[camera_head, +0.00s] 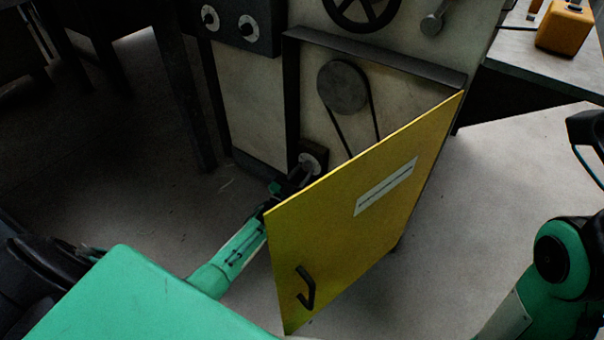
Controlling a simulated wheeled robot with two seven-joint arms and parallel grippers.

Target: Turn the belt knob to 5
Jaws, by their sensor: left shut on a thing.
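The belt knob, with its pale round dial (311,161), sits low on the machine front inside the open guard, below and left of the belt and pulley. My left gripper (297,176) reaches in behind the free edge of the yellow door and is shut on the knob. The fingers and the door edge hide part of the knob, and its scale numbers are too small to read. My right arm shows at the right edge; its gripper is not in view.
The yellow door (350,230), with a black handle (307,288), stands open close beside my left forearm. A grey pulley (343,87) carries the belt. Two other knobs (210,18) are on a dark panel above. A yellow box (564,27) stands on the right table.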

